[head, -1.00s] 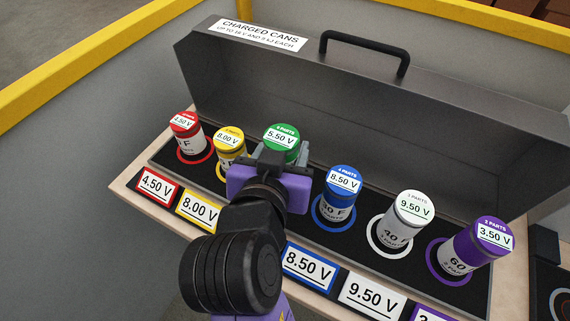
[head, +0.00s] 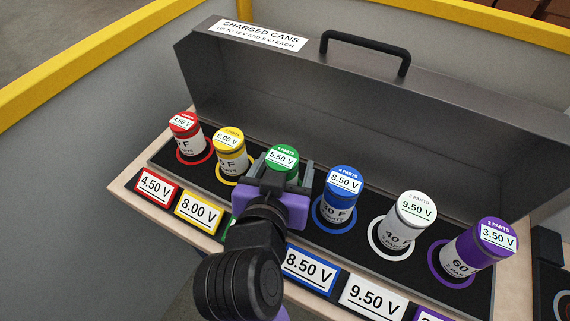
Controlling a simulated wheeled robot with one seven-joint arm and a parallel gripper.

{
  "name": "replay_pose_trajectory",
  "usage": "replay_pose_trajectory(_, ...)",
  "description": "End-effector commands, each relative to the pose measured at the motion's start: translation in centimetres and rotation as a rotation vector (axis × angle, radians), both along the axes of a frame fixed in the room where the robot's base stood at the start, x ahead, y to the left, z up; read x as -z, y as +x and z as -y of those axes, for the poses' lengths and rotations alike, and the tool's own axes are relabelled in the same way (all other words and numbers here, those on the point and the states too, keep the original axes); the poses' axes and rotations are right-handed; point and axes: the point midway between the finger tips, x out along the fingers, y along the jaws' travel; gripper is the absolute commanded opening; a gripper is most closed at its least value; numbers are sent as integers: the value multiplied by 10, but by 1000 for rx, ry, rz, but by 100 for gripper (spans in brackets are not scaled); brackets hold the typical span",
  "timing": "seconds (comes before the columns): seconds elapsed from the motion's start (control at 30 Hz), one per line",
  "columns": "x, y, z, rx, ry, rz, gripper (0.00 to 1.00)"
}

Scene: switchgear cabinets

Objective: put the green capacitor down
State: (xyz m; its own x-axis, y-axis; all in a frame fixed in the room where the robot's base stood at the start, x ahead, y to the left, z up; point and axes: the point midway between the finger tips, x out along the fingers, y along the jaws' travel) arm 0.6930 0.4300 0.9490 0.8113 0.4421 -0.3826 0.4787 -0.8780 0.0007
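The green capacitor (head: 282,157) stands upright in the case's row, between the yellow can and the blue can. Its green top, marked 5.50 V, is level with the line of its neighbours. My gripper (head: 281,172) is around it from the front, with one finger on each side. The fingers look spread wider than the can, with a small gap at each side. The can's lower body and the ring at its foot are hidden behind my gripper.
The red (head: 185,132), yellow (head: 230,152), blue (head: 341,195), white (head: 406,222) and purple (head: 478,243) cans stand in coloured rings. The grey lid (head: 350,120) rises behind the row. Voltage labels, such as 8.50 V (head: 309,268), line the front edge.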

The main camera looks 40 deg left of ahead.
Motion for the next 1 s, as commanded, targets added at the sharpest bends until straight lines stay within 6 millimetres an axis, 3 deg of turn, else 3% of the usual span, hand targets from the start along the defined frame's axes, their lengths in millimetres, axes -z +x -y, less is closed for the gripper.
replay_pose_trajectory(0.37, -5, -5, 2, -2, 2, 1, 69)
replay_pose_trajectory(0.8, -37, -72, 38, -1, 2, 0, 69)
replay_pose_trajectory(1.0, -46, -92, 49, -1, 2, 0, 69)
